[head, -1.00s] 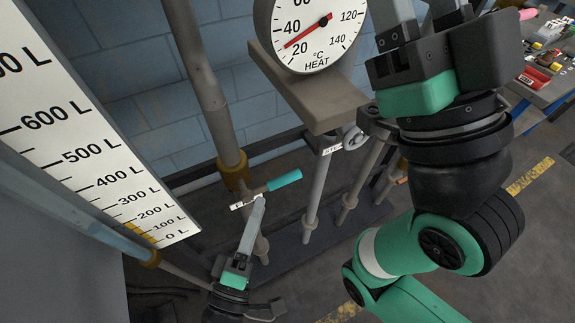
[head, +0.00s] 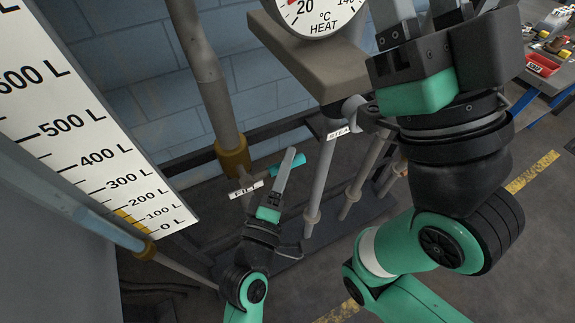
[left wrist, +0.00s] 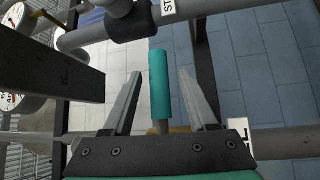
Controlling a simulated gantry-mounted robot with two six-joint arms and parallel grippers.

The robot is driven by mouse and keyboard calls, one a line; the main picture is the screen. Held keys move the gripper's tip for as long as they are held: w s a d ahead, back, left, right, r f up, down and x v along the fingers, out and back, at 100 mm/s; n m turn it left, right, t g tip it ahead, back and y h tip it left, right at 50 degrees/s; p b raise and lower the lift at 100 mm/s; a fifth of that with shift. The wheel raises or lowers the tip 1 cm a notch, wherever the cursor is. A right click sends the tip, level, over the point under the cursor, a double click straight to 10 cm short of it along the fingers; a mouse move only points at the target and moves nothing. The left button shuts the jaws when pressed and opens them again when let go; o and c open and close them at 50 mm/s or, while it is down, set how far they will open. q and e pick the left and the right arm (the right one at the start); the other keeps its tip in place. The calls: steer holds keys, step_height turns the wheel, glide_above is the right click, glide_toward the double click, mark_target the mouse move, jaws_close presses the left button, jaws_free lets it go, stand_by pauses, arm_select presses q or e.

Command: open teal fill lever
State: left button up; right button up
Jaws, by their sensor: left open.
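The teal fill lever (head: 275,170) is a short teal-sleeved handle on a pipe near the FILL label (head: 246,189). My left gripper (head: 290,156) is at the lever in the head view, and a finger hides part of the teal sleeve. In the left wrist view, the teal lever (left wrist: 160,85) stands between the two open fingers (left wrist: 160,88), with a gap on each side. My right gripper (head: 425,15) is large at the upper right, with its fingertips cut off by the frame.
A white litre scale (head: 70,125) stands at the left. A HEAT gauge (head: 318,12) sits on a grey bracket (head: 315,62) above. A pipe labelled STEAM (head: 338,132) runs right of the lever. A blue bench (head: 540,100) is at the far right.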

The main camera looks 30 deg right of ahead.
arm_select(q)
steer(key=shift+w+d, duration=0.25)
jaws_close()
stand_by(1.4)
